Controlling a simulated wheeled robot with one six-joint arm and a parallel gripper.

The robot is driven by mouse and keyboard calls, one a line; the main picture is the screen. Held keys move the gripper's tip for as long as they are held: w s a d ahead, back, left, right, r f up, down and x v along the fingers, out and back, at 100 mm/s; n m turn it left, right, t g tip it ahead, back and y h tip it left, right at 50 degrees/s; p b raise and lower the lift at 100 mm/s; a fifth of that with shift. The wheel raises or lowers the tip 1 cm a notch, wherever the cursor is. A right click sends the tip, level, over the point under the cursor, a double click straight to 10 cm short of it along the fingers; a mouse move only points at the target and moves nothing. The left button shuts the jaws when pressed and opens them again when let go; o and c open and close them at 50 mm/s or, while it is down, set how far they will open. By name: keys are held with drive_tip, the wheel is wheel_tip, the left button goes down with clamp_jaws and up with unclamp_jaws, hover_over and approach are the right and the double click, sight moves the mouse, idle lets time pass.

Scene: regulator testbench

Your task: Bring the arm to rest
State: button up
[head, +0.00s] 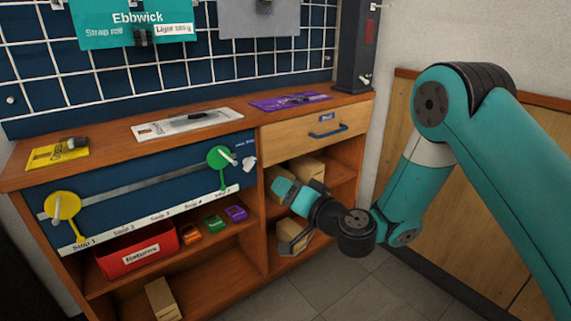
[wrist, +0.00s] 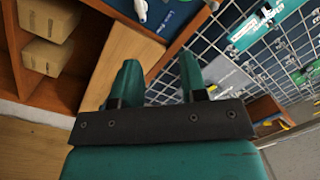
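My arm reaches in from the right in the head view, with its teal and black wrist end in front of the bench's right-hand shelves. My gripper (wrist: 158,72) shows in the wrist view with its two teal fingers apart and nothing visible between them. In the head view the arm's end is small and partly turned away, so the fingers are hard to make out there. The end appears apart from the bench front, below the wooden drawer (head: 296,132).
The bench top (head: 110,136) carries a yellow mat (head: 45,158), a white tray (head: 158,132) and a purple mat (head: 265,104). A blue panel with yellow (head: 62,206) and green (head: 218,157) levers is on the front. A red bin (head: 116,259) and boxes sit on shelves. Grey floor (head: 385,290) is clear.

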drive_tip(key=s+a+r+n+g+y, duration=0.1)
drive_tip(key=s+a+r+n+g, duration=0.1)
drive_tip(key=s+r+n+g, duration=0.4)
drive_tip(key=s+a+r+n+g+y, duration=0.1)
drive_tip(key=s+r+n+g, duration=0.25)
drive_tip(key=s, duration=0.35)
drive_tip(key=s+d+m+g+h, duration=0.1)
drive_tip(key=s+d+g+h, duration=0.3)
drive_tip(key=s+d+h, duration=0.9)
drive_tip(key=s+d+r+y+p, duration=0.1)
drive_tip(key=s+r+y+p, duration=0.1)
drive_tip(key=r+p, duration=1.6)
drive_tip(key=s+r+y+p, duration=0.1)
drive_tip(key=s+r+p, duration=0.2)
drive_tip(key=r+p, duration=1.4)
drive_tip(key=shift+d+r+y+p, duration=0.4)
drive_tip(key=shift+p, duration=0.15)
